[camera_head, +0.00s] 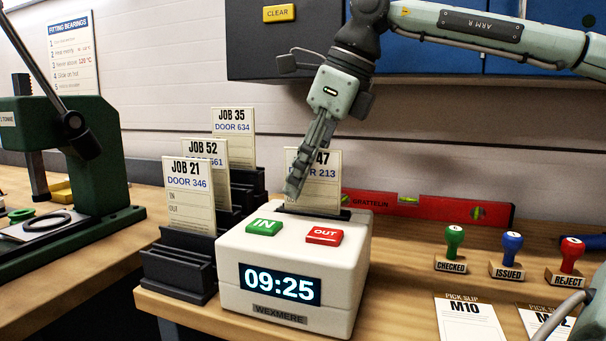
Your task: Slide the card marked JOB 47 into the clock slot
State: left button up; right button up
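The clock (350,262) is a white box with a 09:25 display, a green IN button and a red OUT button. The JOB 47 card (332,188) stands upright at the back of its top. Its lower edge meets the dark slot (342,215), and its depth in the slot cannot be told. My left gripper is not in view.
Cards JOB 21 (188,192), JOB 52 (206,152) and JOB 35 (234,130) stand in dark racks left of the clock. A red level (440,208) lies behind. Stamps (512,244) and pick slips (468,318) are at right. A green press (90,165) stands at left.

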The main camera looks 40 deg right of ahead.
jog(key=v, duration=1.2)
dwell(0.6)
